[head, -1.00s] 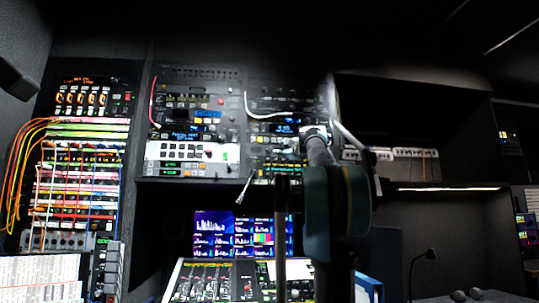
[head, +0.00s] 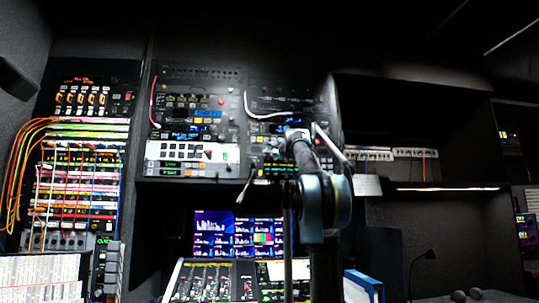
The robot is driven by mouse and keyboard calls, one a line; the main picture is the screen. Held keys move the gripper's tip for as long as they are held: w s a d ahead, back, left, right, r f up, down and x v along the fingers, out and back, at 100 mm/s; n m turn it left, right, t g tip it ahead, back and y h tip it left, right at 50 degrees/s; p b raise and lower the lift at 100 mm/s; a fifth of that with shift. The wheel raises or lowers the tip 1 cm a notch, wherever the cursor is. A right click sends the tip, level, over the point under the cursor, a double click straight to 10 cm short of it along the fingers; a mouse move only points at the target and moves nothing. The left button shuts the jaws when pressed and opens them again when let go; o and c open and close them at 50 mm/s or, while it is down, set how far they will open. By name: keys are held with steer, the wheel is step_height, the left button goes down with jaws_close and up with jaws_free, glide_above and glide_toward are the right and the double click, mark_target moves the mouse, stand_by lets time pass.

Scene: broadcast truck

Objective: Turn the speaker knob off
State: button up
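My arm rises from the bottom centre in the head view, in front of the right-hand rack. Its far end, with my gripper (head: 296,136), is against the dark lower part of that rack (head: 283,103). The fingers are too small and dark to make out, so I cannot tell whether they are open or shut, or whether they touch the panel. I cannot pick out the speaker knob; several small buttons and knobs show on the racks, and my arm hides part of the right-hand one.
A left rack unit (head: 196,120) with a white button panel (head: 187,152) stands beside it. Further left is a patch bay with coloured cables (head: 38,135). Monitors (head: 240,232) and a console (head: 210,280) sit below. A dark, mostly empty shelf (head: 425,120) is at right.

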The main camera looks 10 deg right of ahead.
steer(key=shift+x, duration=0.8)
steer(key=shift+c, duration=0.2)
jaws_close()
steer(key=shift+r+n+g+y, duration=0.1)
steer(key=shift+n+g+y, duration=0.2)
steer(key=shift+n, duration=0.7)
steer(key=n+g, duration=0.1)
steer(key=n, duration=0.2)
steer(key=shift+r, duration=0.1)
steer(key=shift+d+r+n+g, duration=0.1)
steer(key=shift+n+g, duration=0.25)
steer(key=shift+n, duration=0.8)
steer(key=shift+r+n+g, duration=0.1)
steer(key=shift+n+g, duration=0.25)
steer(key=shift+n, duration=0.8)
